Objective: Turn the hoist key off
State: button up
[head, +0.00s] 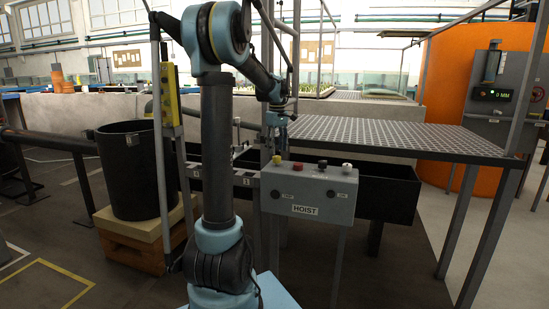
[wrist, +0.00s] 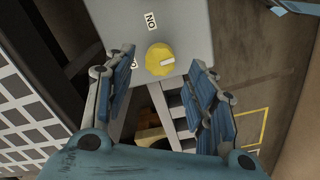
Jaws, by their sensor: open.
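The grey hoist box (head: 308,203), labelled HOIST, stands on a post in the head view. A yellow round knob (head: 277,159) is on its top at the left end.
A red button (head: 298,166), a black one (head: 322,164) and a white one (head: 347,166) are along the box top. A grating platform (head: 390,135) is behind right. A black bin (head: 137,170) and a yellow pendant (head: 170,95) on a pole are at the left.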

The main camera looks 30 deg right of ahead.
aim_at(277, 156)
jog(key=shift+f, duration=2.05)
jog(key=c, duration=1.1)
